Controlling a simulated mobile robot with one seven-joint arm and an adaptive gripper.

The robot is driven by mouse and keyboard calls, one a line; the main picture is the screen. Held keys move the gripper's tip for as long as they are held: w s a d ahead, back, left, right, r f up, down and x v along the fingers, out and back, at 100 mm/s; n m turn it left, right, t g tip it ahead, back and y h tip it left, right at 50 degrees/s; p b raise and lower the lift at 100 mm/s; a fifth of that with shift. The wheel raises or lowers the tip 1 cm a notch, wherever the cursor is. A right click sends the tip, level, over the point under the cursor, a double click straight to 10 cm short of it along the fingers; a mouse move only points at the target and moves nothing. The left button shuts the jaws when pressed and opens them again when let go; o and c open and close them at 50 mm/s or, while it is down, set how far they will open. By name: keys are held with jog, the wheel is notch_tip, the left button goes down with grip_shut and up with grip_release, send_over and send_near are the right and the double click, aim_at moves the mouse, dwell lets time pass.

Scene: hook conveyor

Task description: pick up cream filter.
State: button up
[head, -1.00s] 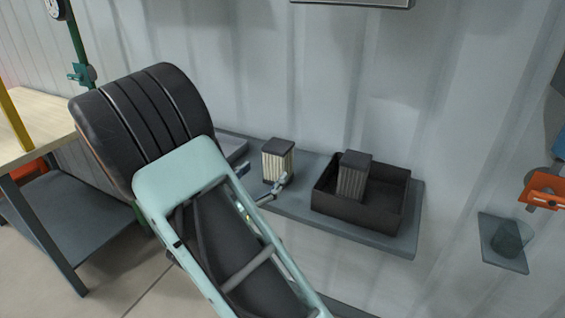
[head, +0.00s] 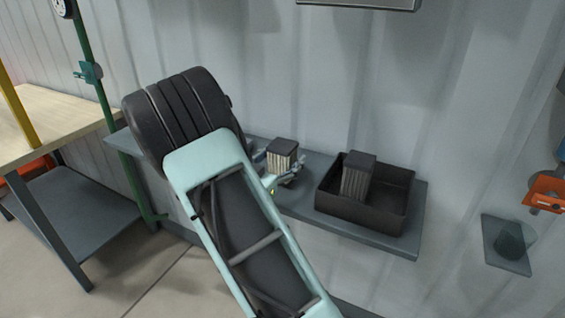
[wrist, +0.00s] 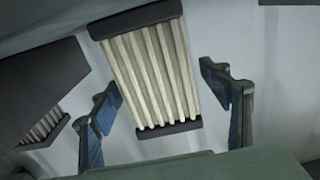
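The cream filter (head: 283,158), a pleated block with dark end caps, stands upright on the grey wall shelf. In the wrist view the cream filter (wrist: 151,75) fills the middle, between the fingers. My gripper (wrist: 165,105) is open, with one blue-padded finger on each side of the filter and a visible gap on both sides. In the head view my gripper (head: 280,177) is at the filter, partly hidden by my arm.
A black open box (head: 376,212) on the shelf (head: 300,208) holds a darker grey filter (head: 357,178), right of the cream filter. A small wall shelf (head: 507,245) is at far right. A workbench (head: 60,115) stands at left.

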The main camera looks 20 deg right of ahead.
jog(key=c, duration=1.3)
